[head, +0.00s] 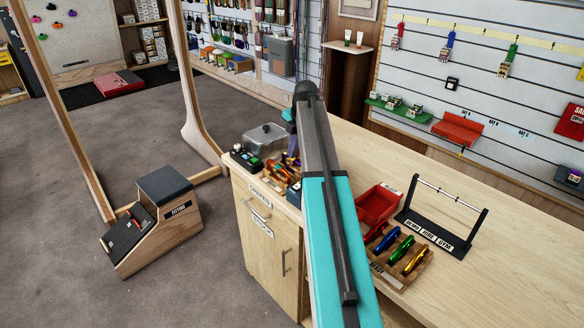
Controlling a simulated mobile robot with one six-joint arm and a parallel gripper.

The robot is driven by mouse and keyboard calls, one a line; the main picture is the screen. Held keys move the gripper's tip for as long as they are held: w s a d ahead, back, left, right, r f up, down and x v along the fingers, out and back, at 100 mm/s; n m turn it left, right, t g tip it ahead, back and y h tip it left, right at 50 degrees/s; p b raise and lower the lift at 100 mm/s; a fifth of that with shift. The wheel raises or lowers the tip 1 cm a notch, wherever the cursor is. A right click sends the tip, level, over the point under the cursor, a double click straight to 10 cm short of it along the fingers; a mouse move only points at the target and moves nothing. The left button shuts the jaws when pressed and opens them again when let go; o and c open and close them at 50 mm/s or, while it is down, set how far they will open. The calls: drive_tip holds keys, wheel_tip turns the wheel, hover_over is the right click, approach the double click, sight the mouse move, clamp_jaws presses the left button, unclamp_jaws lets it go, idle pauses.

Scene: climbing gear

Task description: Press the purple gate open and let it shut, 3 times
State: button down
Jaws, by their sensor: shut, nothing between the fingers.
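A small bit of purple (293,146) shows just left of my arm, over the far part of the counter. It is too small and too covered to tell whether it is the purple gate or to see a gate position. My grey and teal arm reaches up over the counter and bends down at its far end. A bit of my blue wrist shows at the left of that bend. My gripper's fingers are hidden behind the arm, so any contact with the purple thing cannot be seen.
A wooden rack (393,276) on the counter holds blue, green and gold carabiners. A red bin (378,207) and a black bar stand (437,236) are near it. Clear counter lies at right.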

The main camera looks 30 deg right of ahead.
drive_tip(key=shift+f, duration=0.65)
drive_tip(key=shift+r+p, duration=1.5)
drive_tip(key=shift+r, duration=2.05)
